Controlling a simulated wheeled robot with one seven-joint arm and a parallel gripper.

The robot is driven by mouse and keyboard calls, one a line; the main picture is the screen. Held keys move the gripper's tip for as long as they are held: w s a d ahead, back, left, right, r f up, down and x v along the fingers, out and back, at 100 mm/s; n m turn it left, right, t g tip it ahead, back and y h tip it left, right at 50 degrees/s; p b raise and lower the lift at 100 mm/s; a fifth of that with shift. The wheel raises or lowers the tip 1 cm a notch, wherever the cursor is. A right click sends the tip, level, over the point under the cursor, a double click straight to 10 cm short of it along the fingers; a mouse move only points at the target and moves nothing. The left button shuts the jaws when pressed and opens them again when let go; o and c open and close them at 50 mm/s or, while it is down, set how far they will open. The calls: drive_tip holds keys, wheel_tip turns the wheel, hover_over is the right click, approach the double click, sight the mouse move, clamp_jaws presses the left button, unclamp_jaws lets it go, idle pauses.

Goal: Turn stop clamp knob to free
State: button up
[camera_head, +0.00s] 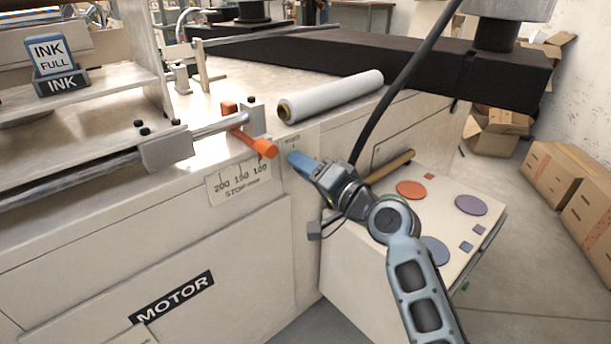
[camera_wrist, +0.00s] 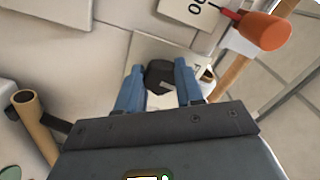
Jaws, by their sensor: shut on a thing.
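My gripper (camera_wrist: 160,76) has its two blue fingers shut on a black knob (camera_wrist: 160,73) on the machine's pale face. In the head view my gripper (camera_head: 297,160) reaches the front face from the right, and its fingers hide the knob there. A small pale plate (camera_head: 291,140) sits just above the fingers; its lettering is too small to read. An orange-handled lever (camera_head: 262,147) is up and left of my gripper, apart from it; its handle also shows at the upper right of the wrist view (camera_wrist: 264,31). The knob's pointer position cannot be made out.
The stop scale plate (camera_head: 238,184) is left of my gripper. A white roll (camera_head: 335,96) lies above on the machine top. A tan wooden handle (camera_head: 390,166) and a side table with coloured discs (camera_head: 471,204) are close on the right. Cardboard boxes (camera_head: 565,170) stand farther right.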

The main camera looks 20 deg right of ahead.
drive_tip(key=shift+f+n+b, duration=0.1)
drive_tip(key=shift+n+b, duration=0.25)
drive_tip(key=shift+n, duration=0.35)
drive_tip(key=o, duration=1)
drive_tip(key=shift+o, duration=0.2)
drive_tip(key=shift+s, duration=0.1)
drive_tip(key=v, duration=0.7)
drive_tip(key=shift+s+p, duration=0.3)
drive_tip(key=shift+p, duration=0.1)
